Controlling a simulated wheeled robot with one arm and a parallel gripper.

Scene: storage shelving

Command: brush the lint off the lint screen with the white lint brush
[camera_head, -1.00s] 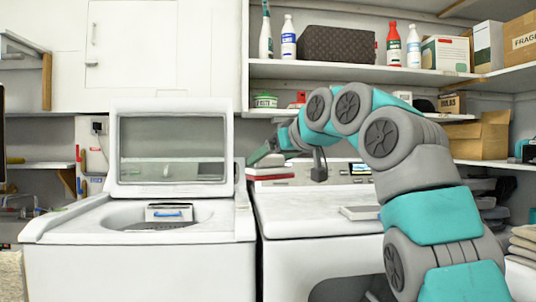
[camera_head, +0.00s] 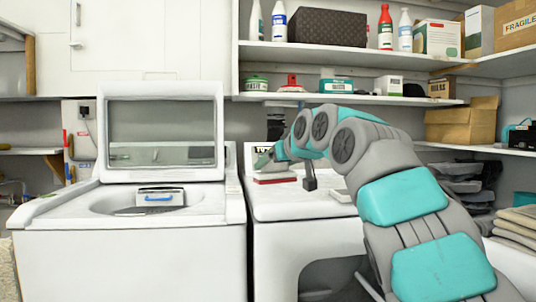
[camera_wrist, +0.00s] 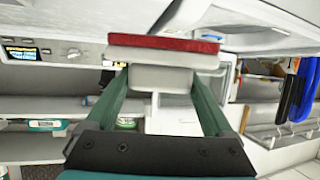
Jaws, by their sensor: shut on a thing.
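My gripper (camera_head: 268,163) is over the back left of the right-hand machine's top. In the wrist view, its two green fingers (camera_wrist: 160,79) are shut on the white brush (camera_wrist: 165,56), which has a red pad along its far side. The brush also shows in the head view (camera_head: 275,178), below the fingers, close above or on the machine top; I cannot tell if it touches. A pale flat block (camera_head: 342,196) lies on the machine top, partly behind my arm; it may be the lint screen. A white piece with a blue strip (camera_head: 160,197) sits in the open left machine.
The left machine's lid (camera_head: 160,135) stands open beside my gripper. A shelf (camera_head: 350,100) with boxes and tins runs above the right machine. A cardboard box (camera_head: 463,122) stands at right. Blue and black items (camera_wrist: 300,90) hang at the right of the wrist view.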

